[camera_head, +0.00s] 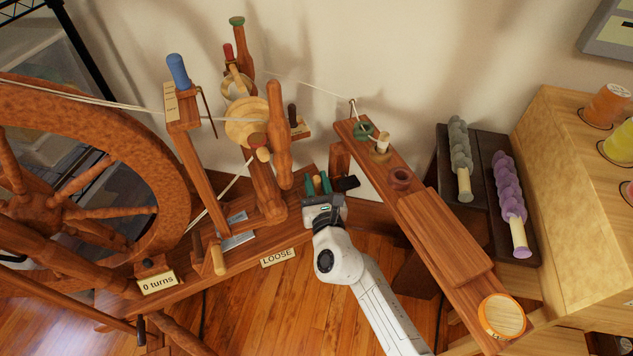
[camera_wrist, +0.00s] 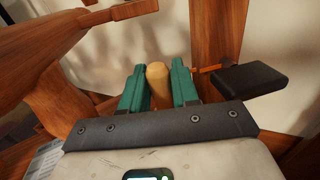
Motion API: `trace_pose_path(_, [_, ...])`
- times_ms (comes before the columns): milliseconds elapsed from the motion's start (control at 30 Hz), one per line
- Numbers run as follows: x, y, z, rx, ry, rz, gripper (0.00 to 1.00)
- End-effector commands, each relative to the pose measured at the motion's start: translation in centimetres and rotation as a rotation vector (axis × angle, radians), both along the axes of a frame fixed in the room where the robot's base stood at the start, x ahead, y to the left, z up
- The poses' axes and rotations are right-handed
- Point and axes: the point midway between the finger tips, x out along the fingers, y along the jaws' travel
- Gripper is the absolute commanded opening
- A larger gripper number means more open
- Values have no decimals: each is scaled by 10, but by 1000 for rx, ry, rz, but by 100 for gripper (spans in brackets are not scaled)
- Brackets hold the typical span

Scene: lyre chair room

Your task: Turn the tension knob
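The knob's base is hidden behind the gripper's dark edge. A tag reading "LOOSE" (camera_head: 278,258) is on the bench front. A second tag reads "0 turns" (camera_head: 157,283).
A black pad (camera_wrist: 250,79) sits just right of the fingers. The large wheel (camera_head: 170,190) is at left, the flyer and bobbin (camera_head: 248,120) above. A narrow wooden shelf (camera_head: 445,240) runs along the right, with a dark rack of yarn rolls (camera_head: 488,180) beyond.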

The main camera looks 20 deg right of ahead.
Motion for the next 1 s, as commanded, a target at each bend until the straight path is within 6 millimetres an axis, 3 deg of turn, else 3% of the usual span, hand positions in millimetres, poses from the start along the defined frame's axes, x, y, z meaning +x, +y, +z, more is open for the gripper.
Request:
trace_pose_path(300, [0, 0, 0, 0, 0, 0, 0])
trace_pose_path(667, [0, 2, 5, -1, 2, -51, 0])
trace_pose_path(1000, [0, 3, 3, -2, 1, -238, 0])
